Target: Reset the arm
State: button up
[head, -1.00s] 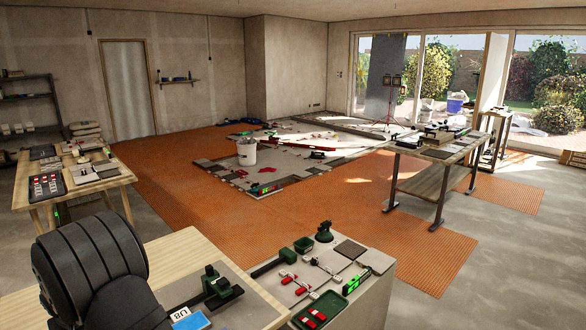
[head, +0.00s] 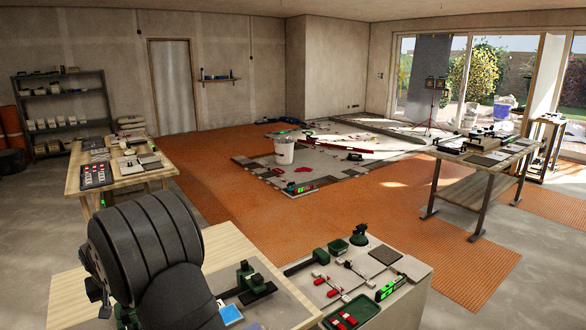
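The thick black links of my own arm fill the lower left of the head view, above the near wooden bench (head: 75,299). Small dark parts show at the arm's lower left edge, and I cannot tell whether they belong to my gripper. No fingertips can be made out, so its opening and anything in it are hidden. A green and black tool (head: 248,280) stands on the bench right of the arm, with a blue box (head: 230,314) in front of it.
Right of the bench, a grey worktop holds red clips, a green tray (head: 354,312) and a green suction cup (head: 359,235). Tool tables stand left (head: 160,172) and right (head: 454,157). A white bucket (head: 284,152) stands on the partly tiled floor. Orange matting (head: 400,225) lies clear between.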

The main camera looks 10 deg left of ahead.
aim_at(122, 322)
dwell(0.3)
notch_tip(122, 322, down, 7)
jog(key=shift+r, duration=0.2)
jog(key=shift+s+a+f, duration=0.1)
jog(key=shift+f, duration=0.1)
jog(key=shift+s+a, duration=0.3)
